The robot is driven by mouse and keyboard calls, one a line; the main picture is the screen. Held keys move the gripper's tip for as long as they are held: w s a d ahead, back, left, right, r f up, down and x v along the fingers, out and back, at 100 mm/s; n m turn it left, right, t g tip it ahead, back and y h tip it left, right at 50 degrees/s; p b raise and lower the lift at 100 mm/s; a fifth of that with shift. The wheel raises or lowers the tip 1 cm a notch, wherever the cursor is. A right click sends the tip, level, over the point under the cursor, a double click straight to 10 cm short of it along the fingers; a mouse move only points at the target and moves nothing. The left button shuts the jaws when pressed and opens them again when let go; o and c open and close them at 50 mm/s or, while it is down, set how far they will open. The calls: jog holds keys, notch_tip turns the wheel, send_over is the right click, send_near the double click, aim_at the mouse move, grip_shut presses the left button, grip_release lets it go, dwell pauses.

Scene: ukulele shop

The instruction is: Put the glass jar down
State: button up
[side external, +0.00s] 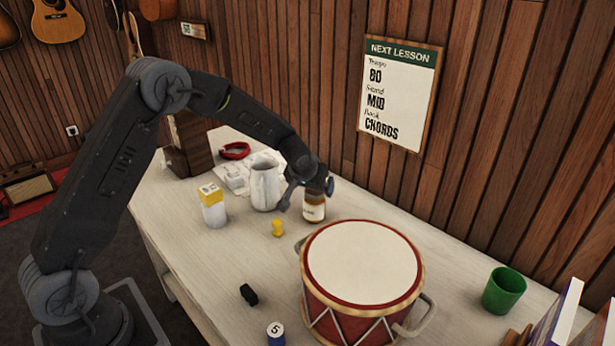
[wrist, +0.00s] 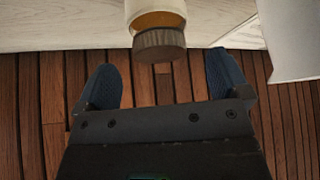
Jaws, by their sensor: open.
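The glass jar (side external: 314,211) is small and amber with a pale label, and it stands upright on the pale wooden table beside the drum. In the wrist view the jar (wrist: 157,22) shows its label and a brown ribbed lid (wrist: 159,45). My gripper (side external: 309,193) is at the jar's upper part in the side view and hides its top. In the wrist view my gripper (wrist: 157,70) has its two blue-padded fingers spread wide, with gaps on both sides of the lid. The fingers do not touch the jar there.
A red and white drum (side external: 363,262) stands close in front of the jar. A white pitcher (side external: 265,187), a yellow-topped carton (side external: 212,207) and a yellow peg-like piece (side external: 278,228) are to the left. A green cup (side external: 503,291) is far right. The plank wall (side external: 330,90) rises behind the table.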

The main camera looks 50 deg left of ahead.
jog(key=v, duration=0.7)
jog(key=s+f+v, duration=0.1)
jog(key=s+v, duration=0.1)
jog(key=v, duration=1)
jog(key=s+d+r+m+h, duration=0.1)
jog(key=s+d+r+m, duration=0.1)
jog(key=s, duration=1)
jog(key=s+d+r+m+h, duration=0.1)
jog(key=s+d, duration=0.3)
jog(key=s, duration=0.8)
jog(key=shift+s+r+m+h, duration=0.25)
jog(key=shift+r+m+h, duration=0.05)
jog(key=shift+r+m, duration=0.4)
